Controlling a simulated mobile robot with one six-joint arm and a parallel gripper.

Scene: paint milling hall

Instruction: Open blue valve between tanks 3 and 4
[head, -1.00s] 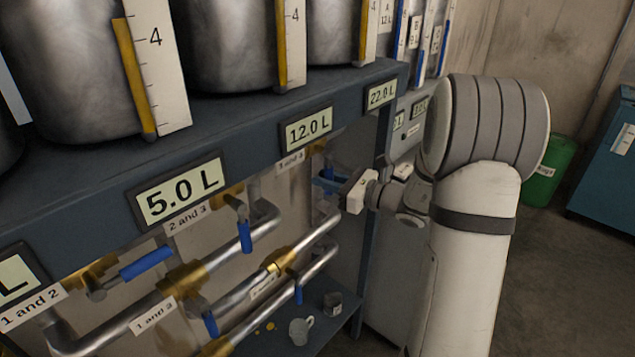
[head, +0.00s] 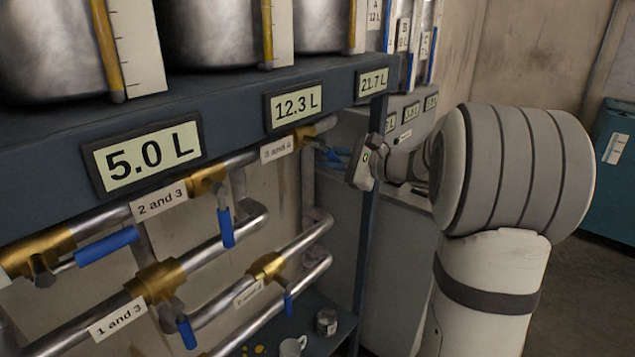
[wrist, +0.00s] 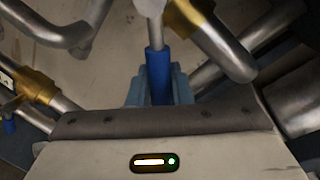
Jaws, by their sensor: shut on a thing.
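The valve labelled "3 and 4" (head: 278,149) sits on the upper pipe under the tank shelf; its brass body (head: 305,135) is partly visible. In the wrist view its blue handle (wrist: 158,72) hangs from a metal stem, between the blue-grey fingers of my gripper (wrist: 158,88). My gripper (head: 335,156) is shut on the handle. In the head view the fingers and handle overlap, so the handle's exact angle is hard to tell there. The display (head: 295,104) to the left reads 12.3 L and the right display (head: 373,82) reads 21.7 L.
Other blue-handled valves stand close by: "2 and 3" (head: 226,228), "1 and 3" (head: 187,334) and one at far left (head: 106,247). A shelf post (head: 370,215) stands just right of the valve. A mug (head: 292,346) and a small can (head: 326,321) stand below.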

